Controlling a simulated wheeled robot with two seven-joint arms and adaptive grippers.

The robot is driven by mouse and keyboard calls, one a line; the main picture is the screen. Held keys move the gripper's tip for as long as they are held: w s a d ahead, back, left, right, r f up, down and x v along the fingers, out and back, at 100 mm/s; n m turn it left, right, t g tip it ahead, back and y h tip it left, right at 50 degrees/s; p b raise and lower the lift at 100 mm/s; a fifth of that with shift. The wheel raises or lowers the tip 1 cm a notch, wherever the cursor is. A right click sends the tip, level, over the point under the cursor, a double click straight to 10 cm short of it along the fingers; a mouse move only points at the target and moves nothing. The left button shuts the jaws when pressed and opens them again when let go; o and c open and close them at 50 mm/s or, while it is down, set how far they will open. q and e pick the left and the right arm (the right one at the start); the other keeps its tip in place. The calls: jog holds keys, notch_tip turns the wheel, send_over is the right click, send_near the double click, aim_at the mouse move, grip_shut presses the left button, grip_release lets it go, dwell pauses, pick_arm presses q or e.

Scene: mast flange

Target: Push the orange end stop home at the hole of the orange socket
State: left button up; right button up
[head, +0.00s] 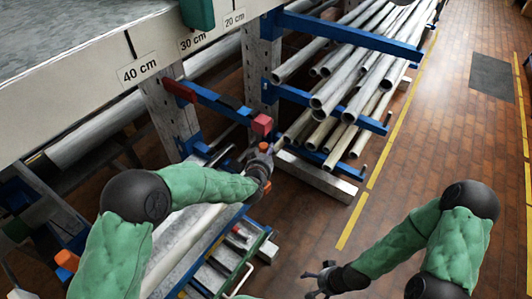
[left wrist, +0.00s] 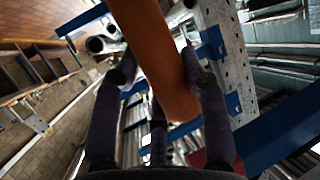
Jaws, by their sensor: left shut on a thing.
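My left gripper (head: 262,168) is shut on the orange end stop. In the left wrist view the end stop (left wrist: 160,60) is a long orange cylinder between the fingers (left wrist: 158,85), running out past the top edge. In the head view only a small orange bit (head: 264,147) shows at the fingertips, just below a red block on a blue rack arm. I cannot make out the orange socket or its hole with certainty. My right gripper (head: 320,279) is open and empty above the floor, at the lower middle.
Blue rack arms (head: 345,38) carry many grey pipes on the right of the rack. The red block (head: 262,125) is close to my left gripper. A marked bench edge (head: 140,68) is at upper left. Another orange piece (head: 67,260) is at lower left. The brick floor at right is clear.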

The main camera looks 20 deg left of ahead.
pick_arm(q)
jog(key=shift+f+b, duration=2.5)
jog(key=shift+f, duration=0.4)
jog(key=shift+f+b, duration=2.5)
jog(key=shift+f, duration=0.35)
jog(key=o, duration=1.3)
jog(key=shift+s, duration=0.15)
jog(key=shift+v, duration=5.9)
